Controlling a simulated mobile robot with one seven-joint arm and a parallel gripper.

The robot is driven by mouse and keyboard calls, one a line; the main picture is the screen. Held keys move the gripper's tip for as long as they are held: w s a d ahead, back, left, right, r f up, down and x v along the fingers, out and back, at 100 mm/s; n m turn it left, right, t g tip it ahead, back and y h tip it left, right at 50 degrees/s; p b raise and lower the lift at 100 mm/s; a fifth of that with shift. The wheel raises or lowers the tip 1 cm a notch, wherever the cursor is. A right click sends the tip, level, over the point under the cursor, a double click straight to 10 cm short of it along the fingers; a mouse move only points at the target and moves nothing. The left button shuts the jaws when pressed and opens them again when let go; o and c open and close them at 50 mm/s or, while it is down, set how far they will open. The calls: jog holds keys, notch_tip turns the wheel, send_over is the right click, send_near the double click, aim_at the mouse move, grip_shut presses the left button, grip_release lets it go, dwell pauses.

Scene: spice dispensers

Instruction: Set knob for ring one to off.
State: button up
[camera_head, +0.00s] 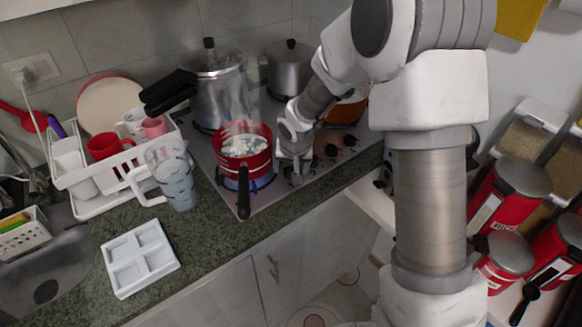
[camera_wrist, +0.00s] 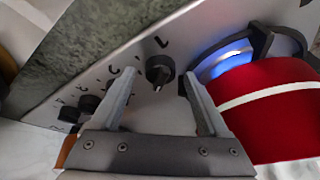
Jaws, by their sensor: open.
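In the wrist view, a black stove knob (camera_wrist: 160,70) sits on the steel hob panel, between my fingertips and apart from both. My gripper (camera_wrist: 159,76) is open around it. Beside it, a blue flame (camera_wrist: 222,58) burns under a red pot (camera_wrist: 275,110) with a white stripe. In the head view, my gripper (camera_head: 296,172) is low over the hob, just right of the red pot (camera_head: 243,163). The knob there is mostly hidden by my gripper. Which knob is ring one is not labelled legibly.
More black knobs (camera_head: 331,150) line the hob to the right; some show at left in the wrist view (camera_wrist: 89,103). The pot's black handle (camera_head: 243,195) points forward. A pressure cooker (camera_head: 220,90) stands behind. A measuring jug (camera_head: 176,178) and a white tray (camera_head: 138,257) stand left.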

grip_shut()
dwell(0.3)
jog(key=shift+d+r+p, duration=0.1)
jog(key=shift+r+p, duration=0.05)
jog(key=shift+p, duration=0.2)
jog(key=shift+r+n+y+p, duration=0.1)
jog(key=shift+n+y+p, duration=0.3)
jog(key=shift+n+p, duration=0.65)
jog(key=n+y+p, duration=0.1)
jog(key=n+p, duration=0.2)
jog(key=p, duration=0.1)
jog(key=shift+w+d+r+g+p, duration=0.1)
jog(key=shift+g+p, duration=0.25)
jog(key=shift+g, duration=0.05)
jog(key=n+p, duration=0.1)
jog(key=n+y+p, duration=0.1)
jog(key=n, duration=0.1)
jog(key=n+g+p, duration=0.1)
jog(key=p, duration=0.1)
jog(key=shift+w+f+n+y, duration=0.1)
jog(key=shift+f+n+y, duration=0.15)
jog(key=shift+n+y, duration=0.1)
